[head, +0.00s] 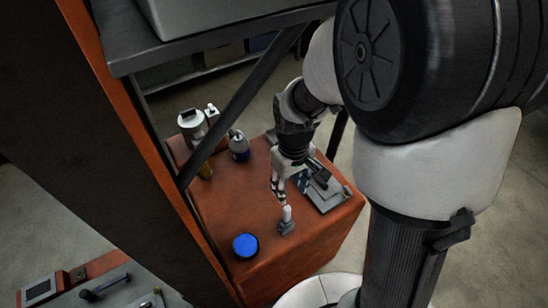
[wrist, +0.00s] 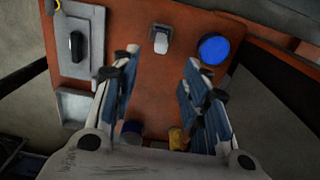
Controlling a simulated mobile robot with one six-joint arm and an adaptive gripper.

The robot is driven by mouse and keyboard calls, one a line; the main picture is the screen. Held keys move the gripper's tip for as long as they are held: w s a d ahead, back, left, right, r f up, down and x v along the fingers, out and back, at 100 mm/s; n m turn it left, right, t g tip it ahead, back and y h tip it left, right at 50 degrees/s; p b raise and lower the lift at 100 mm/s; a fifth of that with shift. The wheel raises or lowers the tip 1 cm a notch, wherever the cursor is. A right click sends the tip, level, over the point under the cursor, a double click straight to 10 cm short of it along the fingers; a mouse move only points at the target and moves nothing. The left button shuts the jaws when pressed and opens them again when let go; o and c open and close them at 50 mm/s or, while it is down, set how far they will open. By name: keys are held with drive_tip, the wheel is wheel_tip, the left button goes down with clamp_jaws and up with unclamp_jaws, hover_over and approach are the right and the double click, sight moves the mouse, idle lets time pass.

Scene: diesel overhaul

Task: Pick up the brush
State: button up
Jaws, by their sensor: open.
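My gripper (head: 279,194) is above the orange bench top, pointing down; in the wrist view my gripper (wrist: 161,60) is open with nothing between its fingers. I cannot tell for sure which thing is the brush. A small upright piece with a white rounded top on a grey base (head: 286,222) stands just in front of the gripper; it also shows in the wrist view (wrist: 160,40), beyond the fingertips. A black-handled thing (wrist: 77,46) lies on a grey plate (wrist: 96,22) to the left. A yellow-brown piece (head: 205,171) is near the bench's left edge, partly hidden by the fingers' base in the wrist view.
A blue round lid or tin (head: 245,245) sits near the front of the orange bench (head: 226,204). A dark bottle (head: 239,147) and a silver canister (head: 191,122) stand at the back left. A dark diagonal strut (head: 240,105) crosses above the bench's left side.

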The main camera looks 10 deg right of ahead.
sight(286, 217)
wheel_tip(286, 217, down, 17)
drive_tip(key=b, duration=0.5)
drive_tip(key=shift+a+f+b, duration=0.1)
drive_tip(key=shift+f+b, duration=0.05)
drive_tip(key=shift+b, duration=0.2)
clamp_jaws()
